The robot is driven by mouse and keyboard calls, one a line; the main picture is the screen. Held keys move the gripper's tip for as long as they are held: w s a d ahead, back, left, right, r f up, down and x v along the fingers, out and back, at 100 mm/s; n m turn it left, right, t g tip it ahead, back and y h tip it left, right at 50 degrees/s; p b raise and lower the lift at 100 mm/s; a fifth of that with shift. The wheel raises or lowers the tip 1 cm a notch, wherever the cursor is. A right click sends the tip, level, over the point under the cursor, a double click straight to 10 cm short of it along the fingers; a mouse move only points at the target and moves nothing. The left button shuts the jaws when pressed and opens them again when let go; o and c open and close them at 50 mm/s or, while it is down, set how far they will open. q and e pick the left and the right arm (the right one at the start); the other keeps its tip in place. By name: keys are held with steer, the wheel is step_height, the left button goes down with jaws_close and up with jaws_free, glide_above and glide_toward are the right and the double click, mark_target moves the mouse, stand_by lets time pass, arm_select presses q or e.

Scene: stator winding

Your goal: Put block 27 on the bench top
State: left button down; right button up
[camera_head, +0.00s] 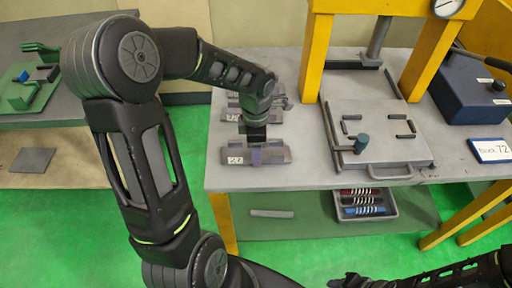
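A flat grey block (272,155) with a white label lies at the front left of the bench top (300,178). The label is small and seems to read 27. My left arm reaches in from the left, and my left gripper (256,138) points down right over the middle of this block. Its fingertips are too small and dark to show whether they are open or closed on it. Other similar grey blocks lie just behind, partly hidden by my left wrist; one has a white label (232,117).
A yellow press frame (316,60) stands behind a grey plate with a handle (375,140). A tray (385,212) of coloured items is on the lower shelf. A second table (90,119) is at left.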

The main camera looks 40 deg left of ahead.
arm_select(q)
steer(key=shift+f+b, duration=0.25)
steer(key=shift+b, duration=0.05)
steer(key=c, duration=0.5)
jaws_free()
steer(key=shift+r, duration=0.1)
step_height(320, 180, up, 12)
steer(key=shift+r, duration=0.15)
stand_by(0.5)
